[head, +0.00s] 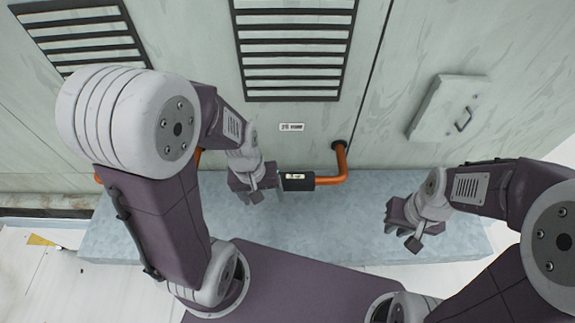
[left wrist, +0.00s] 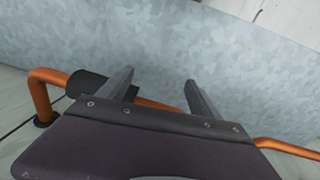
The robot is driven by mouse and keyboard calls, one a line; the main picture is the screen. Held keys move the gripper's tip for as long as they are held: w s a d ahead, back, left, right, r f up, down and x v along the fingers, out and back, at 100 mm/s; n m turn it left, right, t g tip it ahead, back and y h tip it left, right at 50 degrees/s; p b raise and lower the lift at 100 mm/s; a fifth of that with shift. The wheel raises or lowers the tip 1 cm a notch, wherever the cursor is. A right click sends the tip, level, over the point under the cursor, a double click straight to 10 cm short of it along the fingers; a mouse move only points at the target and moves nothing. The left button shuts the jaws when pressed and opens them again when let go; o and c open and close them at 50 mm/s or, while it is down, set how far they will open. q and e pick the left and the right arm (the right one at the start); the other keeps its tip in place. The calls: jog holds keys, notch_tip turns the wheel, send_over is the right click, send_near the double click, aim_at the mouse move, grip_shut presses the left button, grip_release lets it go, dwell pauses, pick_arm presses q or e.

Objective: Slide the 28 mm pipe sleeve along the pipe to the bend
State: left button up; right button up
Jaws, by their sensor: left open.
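An orange pipe (head: 329,181) leaves the wall, bends, and runs left along it; it also shows in the left wrist view (left wrist: 160,104). The black pipe sleeve (head: 297,182), with a pale label, sits around the pipe a short way left of the bend (head: 343,177). In the left wrist view, the sleeve (left wrist: 88,84) is partly hidden by a finger. My left gripper (head: 262,194) is open just left of the sleeve, with bare pipe showing between its fingers (left wrist: 158,90). My right gripper (head: 402,236) is apart from the pipe, its fingers apart and empty.
A grey metal ledge (head: 345,225) lies below the pipe. Slatted vents (head: 293,50), a small label (head: 291,127) and a hatch with a handle (head: 447,108) are on the wall. A yellow piece (head: 40,240) lies on the floor at left.

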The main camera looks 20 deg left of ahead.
aim_at(291, 177)
pick_arm(q)
jog(key=w+r+n+h+p, duration=0.1)
jog(key=w+r+n+p, duration=0.1)
jog(key=n, duration=0.3)
jog(key=w+d+r+n+h+p, duration=0.1)
jog(key=w+r+n+p, duration=0.1)
jog(key=r+n+p, duration=0.1)
jog(key=w+d+r+n+p, duration=0.1)
jog(key=r+n+p, duration=0.2)
jog(key=n+p, duration=0.2)
jog(key=shift+w+d+n+t+h, duration=0.15)
jog(key=shift+w+n+h, duration=0.05)
jog(key=shift+n, duration=0.45)
jog(key=shift+w+d+n+t+h, duration=0.1)
jog(key=shift+w+n+t+h, duration=0.1)
jog(key=shift+n, duration=0.45)
jog(key=shift+w+n+p, duration=0.3)
jog(key=shift+n, duration=0.4)
jog(key=shift+w+f, duration=0.1)
pick_arm(e)
notch_tip(291, 177, up, 13)
jog(key=shift+f, duration=0.15)
jog(key=shift+d, duration=0.15)
